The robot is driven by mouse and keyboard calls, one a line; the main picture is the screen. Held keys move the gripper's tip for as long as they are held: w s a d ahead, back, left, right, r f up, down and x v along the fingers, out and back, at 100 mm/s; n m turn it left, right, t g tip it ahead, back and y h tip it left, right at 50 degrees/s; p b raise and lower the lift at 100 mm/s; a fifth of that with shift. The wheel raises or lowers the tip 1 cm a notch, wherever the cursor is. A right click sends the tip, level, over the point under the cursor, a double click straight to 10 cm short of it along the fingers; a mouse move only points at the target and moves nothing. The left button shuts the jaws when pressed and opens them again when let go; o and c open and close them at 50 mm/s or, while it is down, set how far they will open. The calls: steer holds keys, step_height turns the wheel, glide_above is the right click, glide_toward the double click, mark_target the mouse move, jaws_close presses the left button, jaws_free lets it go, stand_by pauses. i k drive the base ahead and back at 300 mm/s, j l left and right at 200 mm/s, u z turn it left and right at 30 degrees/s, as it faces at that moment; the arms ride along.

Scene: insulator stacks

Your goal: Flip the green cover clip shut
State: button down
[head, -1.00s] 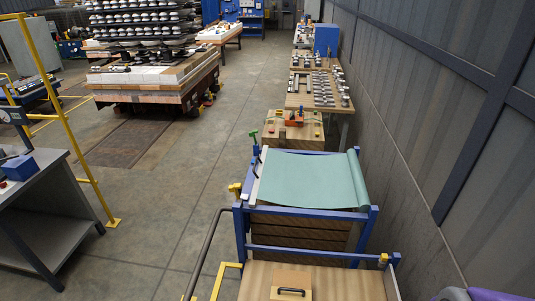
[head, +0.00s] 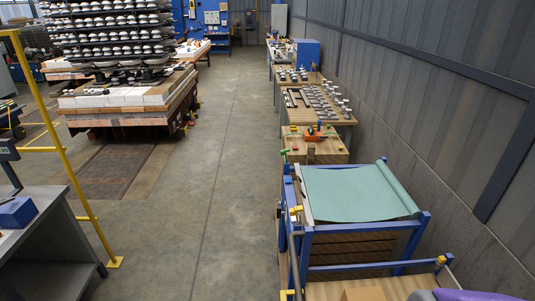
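A green cover sheet (head: 350,193) lies over the top of a blue-framed rack (head: 365,228) at the lower right, with a rolled edge on its right side. A small green piece (head: 284,152), perhaps the clip, stands at the rack's back left corner. It is too small to tell whether it is open or shut. My gripper is not in view. A purple and grey part at the bottom right corner looks like my own arm.
A wooden table (head: 330,148) with an orange item stands behind the rack, with a table of metal parts (head: 318,100) beyond. A grey wall (head: 430,100) runs close on the right. A yellow rail (head: 60,140) and grey bench (head: 40,235) stand left. The middle floor is clear.

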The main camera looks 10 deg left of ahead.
mark_target(283, 152)
steer(key=j, duration=0.55)
steer(key=k+j, duration=0.15)
steer(key=j, duration=1)
steer(key=i+j+z, duration=0.4)
steer(key=i+j, duration=0.5)
steer(key=i, duration=0.25)
steer(key=i+j+z, duration=0.35)
steer(key=i+j, duration=0.6)
steer(key=j, duration=0.25)
